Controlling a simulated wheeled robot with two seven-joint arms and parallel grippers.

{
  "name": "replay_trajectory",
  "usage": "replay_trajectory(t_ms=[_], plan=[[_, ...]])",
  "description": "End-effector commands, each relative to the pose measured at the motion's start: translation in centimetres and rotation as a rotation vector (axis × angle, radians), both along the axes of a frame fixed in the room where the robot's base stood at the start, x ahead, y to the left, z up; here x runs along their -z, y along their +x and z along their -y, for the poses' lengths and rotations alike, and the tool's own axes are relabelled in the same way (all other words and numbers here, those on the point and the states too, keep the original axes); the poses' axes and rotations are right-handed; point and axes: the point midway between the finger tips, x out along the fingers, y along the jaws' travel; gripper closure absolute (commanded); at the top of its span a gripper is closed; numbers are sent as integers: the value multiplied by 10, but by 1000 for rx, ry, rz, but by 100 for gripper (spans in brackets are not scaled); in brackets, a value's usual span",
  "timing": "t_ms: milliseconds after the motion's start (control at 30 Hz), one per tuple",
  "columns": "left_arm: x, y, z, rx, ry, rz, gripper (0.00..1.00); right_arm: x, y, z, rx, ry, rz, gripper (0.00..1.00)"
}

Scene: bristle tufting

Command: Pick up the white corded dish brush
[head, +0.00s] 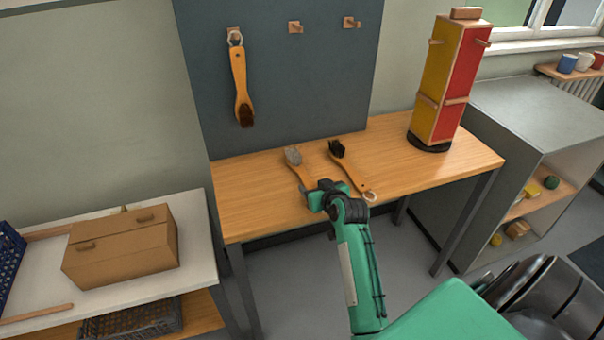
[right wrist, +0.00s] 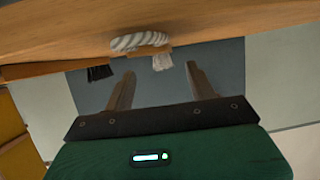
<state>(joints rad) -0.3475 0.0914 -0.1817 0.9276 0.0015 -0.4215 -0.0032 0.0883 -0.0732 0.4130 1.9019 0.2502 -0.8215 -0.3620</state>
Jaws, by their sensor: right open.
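The white-bristled dish brush (head: 294,158) lies on the wooden table, its wooden handle running toward my right gripper (head: 316,194), which hides the handle's near end. In the right wrist view, the white bristles (right wrist: 162,62) and a thick twisted white cord loop (right wrist: 139,41) show in front of my right gripper (right wrist: 160,70). Its two fingers are apart with nothing between them, close to the cord end, at the table's front edge. My left gripper is not in view.
A black-bristled brush (head: 350,168) with a pale loop lies just right on the table (head: 255,200). A third brush (head: 240,85) hangs on the grey board. A red and yellow tower (head: 447,85) stands at the table's right. A cardboard box (head: 125,250) is at left.

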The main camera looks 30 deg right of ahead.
Motion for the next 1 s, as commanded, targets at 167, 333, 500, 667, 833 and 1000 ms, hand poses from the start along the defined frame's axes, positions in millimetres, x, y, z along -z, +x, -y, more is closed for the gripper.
replay_trajectory(t_ms=[167, 333, 500, 667, 833, 1000], plan=[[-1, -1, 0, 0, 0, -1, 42, 5, 11, 3, 0, 1, 1, 43], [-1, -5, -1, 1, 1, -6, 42, 18, 29, 9, 1, 2, -1, 43], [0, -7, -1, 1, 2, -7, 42, 24, 45, 11, 0, 0, 1, 43], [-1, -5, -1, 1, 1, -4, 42, 26, 47, 12, 0, 0, 0, 43], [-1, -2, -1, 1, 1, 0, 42, 26, 47, 12, 0, 0, 0, 51], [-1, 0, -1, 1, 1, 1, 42, 26, 47, 12, 0, 0, 0, 84]])
